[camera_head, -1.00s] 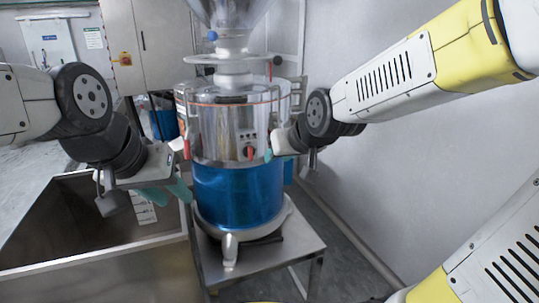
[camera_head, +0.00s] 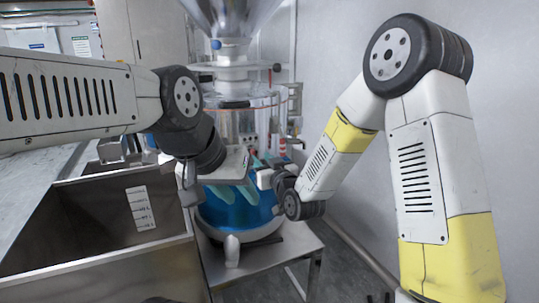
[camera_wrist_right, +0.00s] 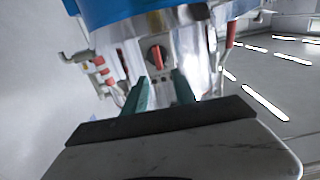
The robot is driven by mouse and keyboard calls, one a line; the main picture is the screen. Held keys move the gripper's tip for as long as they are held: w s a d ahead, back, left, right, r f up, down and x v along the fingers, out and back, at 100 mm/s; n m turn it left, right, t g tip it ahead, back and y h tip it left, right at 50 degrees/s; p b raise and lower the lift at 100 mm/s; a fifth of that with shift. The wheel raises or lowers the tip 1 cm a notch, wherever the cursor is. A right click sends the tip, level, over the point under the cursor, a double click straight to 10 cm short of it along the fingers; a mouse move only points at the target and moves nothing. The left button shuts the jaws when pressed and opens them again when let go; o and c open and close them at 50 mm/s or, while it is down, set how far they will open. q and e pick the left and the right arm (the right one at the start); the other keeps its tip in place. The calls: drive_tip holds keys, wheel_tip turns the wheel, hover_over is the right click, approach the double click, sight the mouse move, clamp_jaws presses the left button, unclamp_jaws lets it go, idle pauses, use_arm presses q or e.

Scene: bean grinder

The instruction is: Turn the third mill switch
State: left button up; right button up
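The mill stands on a steel stand, with a shiny steel body (camera_head: 243,122) above a blue drum (camera_head: 240,215). In the right wrist view, a dark round switch with a red handle (camera_wrist_right: 157,57) sits on a grey panel on the mill, with the blue drum above it. My right gripper (camera_wrist_right: 160,79) is open, its two teal fingers apart, pointing at the switch with the handle between them in the picture; contact cannot be told. In the head view my right gripper (camera_head: 264,160) is close to the mill's front. My left gripper (camera_head: 236,196) is open and empty before the drum. The switch is hidden there.
A steel sink or bin (camera_head: 90,215) with a white label stands at the left. The steel stand (camera_head: 280,258) carries the mill. A grey wall (camera_head: 320,70) is close on the right. Red-and-white parts (camera_wrist_right: 103,72) flank the panel.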

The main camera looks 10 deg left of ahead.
sight(254, 152)
drive_tip(key=x, duration=0.5)
drive_tip(key=shift+a, duration=0.1)
clamp_jaws()
